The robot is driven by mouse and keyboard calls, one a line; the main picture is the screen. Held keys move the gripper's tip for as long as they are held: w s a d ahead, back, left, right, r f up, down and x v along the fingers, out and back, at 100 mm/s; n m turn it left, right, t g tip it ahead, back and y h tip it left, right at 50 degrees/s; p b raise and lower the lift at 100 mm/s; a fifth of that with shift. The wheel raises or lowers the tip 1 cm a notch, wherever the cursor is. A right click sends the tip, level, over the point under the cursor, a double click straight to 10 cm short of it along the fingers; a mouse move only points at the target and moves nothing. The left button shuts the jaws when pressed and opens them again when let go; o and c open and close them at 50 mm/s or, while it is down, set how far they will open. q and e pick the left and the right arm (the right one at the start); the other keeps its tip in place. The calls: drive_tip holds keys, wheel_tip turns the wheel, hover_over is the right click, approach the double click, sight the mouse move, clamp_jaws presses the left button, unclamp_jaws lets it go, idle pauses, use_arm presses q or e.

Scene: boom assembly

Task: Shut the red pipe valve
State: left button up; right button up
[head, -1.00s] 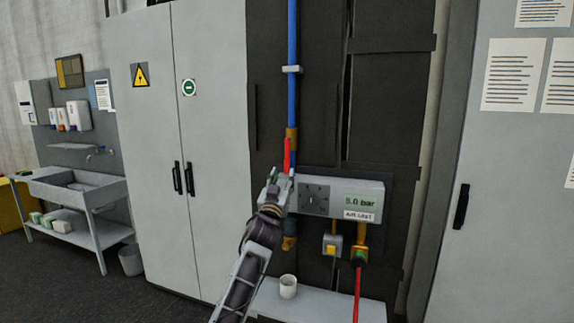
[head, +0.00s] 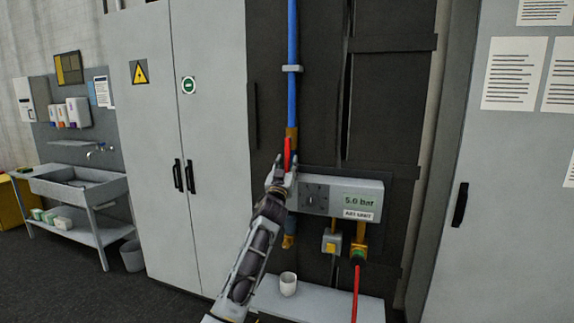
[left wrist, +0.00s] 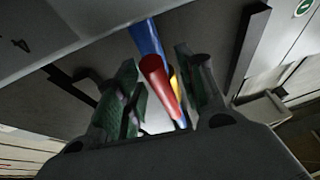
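The red valve handle (head: 287,153) stands upright, in line with the blue pipe (head: 292,50), just below the brass fitting on it. My left gripper (head: 281,175) is at the lower part of the handle. In the left wrist view the red handle (left wrist: 158,78) lies between the spread green-padded fingers of the left gripper (left wrist: 165,90), with the blue pipe behind it. Gaps show beside the handle, so the fingers look open around it. The valve body is partly hidden by my gripper. My right gripper is not in view.
A grey air unit (head: 335,197) reading 5.0 bar sits just right of my gripper. A yellow-button box (head: 331,243) and a red hose (head: 355,293) hang below it. A white cup (head: 288,284) stands on the low bench. A grey cabinet (head: 215,110) is at left.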

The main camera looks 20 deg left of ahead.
use_arm(q)
drive_tip(key=shift+w, duration=0.1)
drive_tip(key=shift+c, duration=0.5)
clamp_jaws()
